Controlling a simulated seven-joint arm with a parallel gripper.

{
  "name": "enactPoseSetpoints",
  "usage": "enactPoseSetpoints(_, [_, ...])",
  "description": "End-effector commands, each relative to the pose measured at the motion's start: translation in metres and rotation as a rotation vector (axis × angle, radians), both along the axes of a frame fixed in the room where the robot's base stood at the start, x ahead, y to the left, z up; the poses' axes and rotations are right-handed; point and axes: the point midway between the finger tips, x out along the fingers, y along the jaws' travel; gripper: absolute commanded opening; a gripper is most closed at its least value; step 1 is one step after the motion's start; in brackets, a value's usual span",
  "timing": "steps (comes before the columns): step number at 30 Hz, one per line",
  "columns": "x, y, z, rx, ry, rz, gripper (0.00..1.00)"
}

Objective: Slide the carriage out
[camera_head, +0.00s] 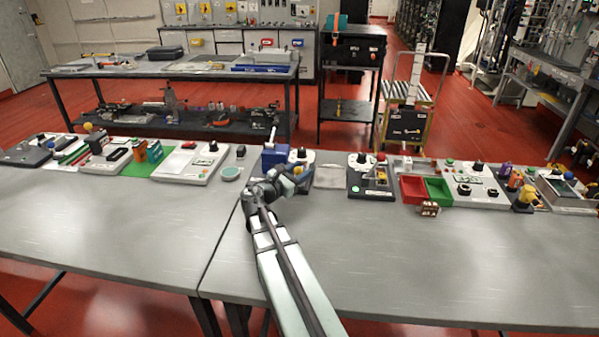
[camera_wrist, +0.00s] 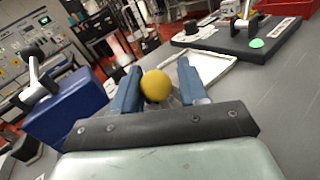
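A yellow ball knob (camera_wrist: 156,86) shows between the two blue-grey fingers of my gripper (camera_wrist: 158,88) in the wrist view. The left finger looks close against the knob, and a gap shows beside the right finger. The fingers are apart, and I cannot tell whether they touch it. In the head view my gripper (camera_head: 288,180) is low over the bench beside the knob (camera_head: 298,170). What carries the knob is mostly hidden behind my gripper, so I cannot make out the carriage itself.
A blue box (camera_head: 272,156) with a white lever stands just left of my gripper. A flat pale tray (camera_head: 328,177) lies to its right, then a dark control base (camera_head: 369,178), a red bin (camera_head: 412,190) and a green bin (camera_head: 438,189). The bench front (camera_head: 430,260) is clear.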

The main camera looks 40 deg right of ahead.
Motion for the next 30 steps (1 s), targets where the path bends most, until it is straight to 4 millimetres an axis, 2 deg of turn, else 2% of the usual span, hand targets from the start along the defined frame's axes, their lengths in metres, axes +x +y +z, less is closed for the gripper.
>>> enactPoseSetpoints(8, [-0.002,0.010,0.000,0.001,0.000,0.002,0.41])
enactPoseSetpoints(24, [-0.019,0.095,0.000,0.000,0.000,0.003,0.41])
enactPoseSetpoints(30, [-0.024,0.120,0.000,0.001,0.000,0.002,0.41])
